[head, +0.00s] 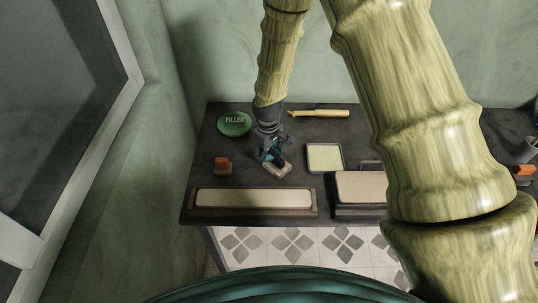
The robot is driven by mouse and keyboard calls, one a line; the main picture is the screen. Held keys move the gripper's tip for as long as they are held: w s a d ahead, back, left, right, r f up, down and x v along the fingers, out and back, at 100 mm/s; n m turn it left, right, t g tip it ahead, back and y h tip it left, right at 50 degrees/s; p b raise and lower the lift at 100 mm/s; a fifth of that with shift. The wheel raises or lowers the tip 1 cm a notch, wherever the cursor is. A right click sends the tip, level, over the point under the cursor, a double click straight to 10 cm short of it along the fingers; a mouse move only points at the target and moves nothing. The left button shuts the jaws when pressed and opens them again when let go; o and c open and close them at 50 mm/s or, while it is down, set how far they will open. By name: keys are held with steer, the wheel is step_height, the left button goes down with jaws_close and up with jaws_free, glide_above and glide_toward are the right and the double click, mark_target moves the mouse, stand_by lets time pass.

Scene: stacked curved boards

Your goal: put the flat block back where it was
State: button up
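A small pale flat block (278,171) lies at an angle on or just above the dark table, between the long cream strip and the square pale pad. My gripper (272,155) points down right at this block, its fingers over the block's upper side. The fingers are small and dark here, so I cannot tell whether they are shut on the block or just touching it. The block's underside is hidden, so contact with the table is unclear.
My arm hides the table's right part.

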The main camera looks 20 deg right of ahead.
steer(key=o, duration=0.6)
steer(key=shift+r, duration=0.15)
step_height(320, 180, up, 12)
steer(key=b, duration=0.4)
steer(key=shift+s+a, duration=0.15)
stand_by(0.3)
